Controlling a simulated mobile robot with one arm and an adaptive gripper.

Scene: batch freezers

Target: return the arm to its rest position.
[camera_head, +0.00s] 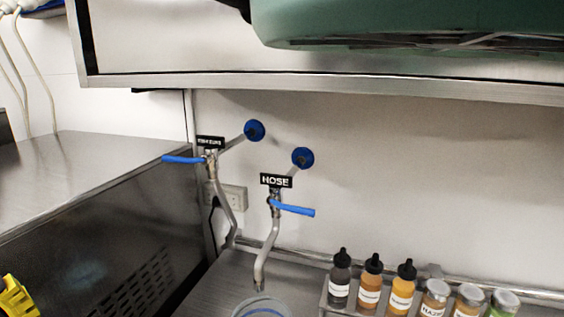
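I see no part of my gripper or arm that I can be sure of in the head view. Whether it is open, shut or holding something does not show.
A steel counter (85,150) stands at left, a yellow object (14,298) at its lower edge. Two blue-handled taps, one the hose tap (272,205), rise near the wall. Below are a round container (241,307) and a bottle rack (323,302). A shelf (170,50) and green object (420,20) overhang.

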